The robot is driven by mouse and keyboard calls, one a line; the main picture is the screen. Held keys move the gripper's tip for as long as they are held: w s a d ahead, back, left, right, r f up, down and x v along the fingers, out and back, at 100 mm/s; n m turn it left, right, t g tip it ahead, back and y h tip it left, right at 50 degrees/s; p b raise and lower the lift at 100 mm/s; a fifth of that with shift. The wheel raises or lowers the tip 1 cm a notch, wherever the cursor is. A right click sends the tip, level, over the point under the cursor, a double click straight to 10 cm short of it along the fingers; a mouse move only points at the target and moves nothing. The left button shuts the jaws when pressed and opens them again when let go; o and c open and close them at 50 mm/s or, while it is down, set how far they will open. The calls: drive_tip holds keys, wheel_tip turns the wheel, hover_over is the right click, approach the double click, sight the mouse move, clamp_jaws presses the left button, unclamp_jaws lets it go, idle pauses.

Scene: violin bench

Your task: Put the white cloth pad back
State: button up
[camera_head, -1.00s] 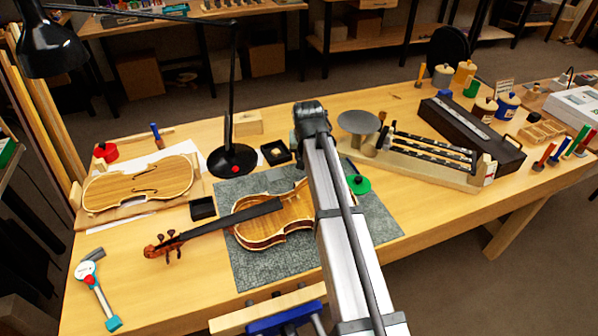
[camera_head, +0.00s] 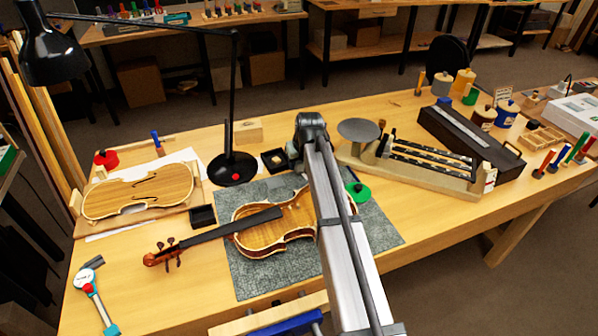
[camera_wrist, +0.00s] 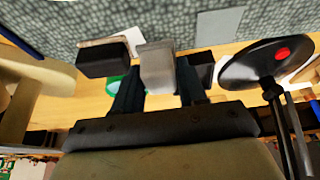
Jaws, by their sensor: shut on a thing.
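In the wrist view my gripper (camera_wrist: 157,88) has its two dark fingers on either side of a pale grey-white block (camera_wrist: 157,62), which I take to be the white cloth pad, and is shut on it. The pad's far end sticks out past the fingertips. A dark block with a pale edge (camera_wrist: 103,58) shows beside it; I cannot tell what it is. The violin (camera_head: 262,228) lies on the grey mat (camera_head: 252,278), partly behind my arm.
The black lamp base (camera_head: 232,168) stands behind the mat; it is at the right in the wrist view (camera_wrist: 265,62). A small black tray (camera_head: 274,160) is beside it. A green round thing (camera_head: 358,192) lies right of my arm. A rack with dark rods (camera_head: 420,172) stands further right.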

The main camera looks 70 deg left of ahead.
sight(299, 171)
drive_tip(key=shift+f, duration=2.05)
drive_tip(key=o, duration=0.7)
drive_tip(key=shift+f, duration=0.15)
drive_tip(key=shift+o, duration=0.2)
drive_tip(key=v, duration=1.2)
drive_tip(key=shift+o, duration=0.4)
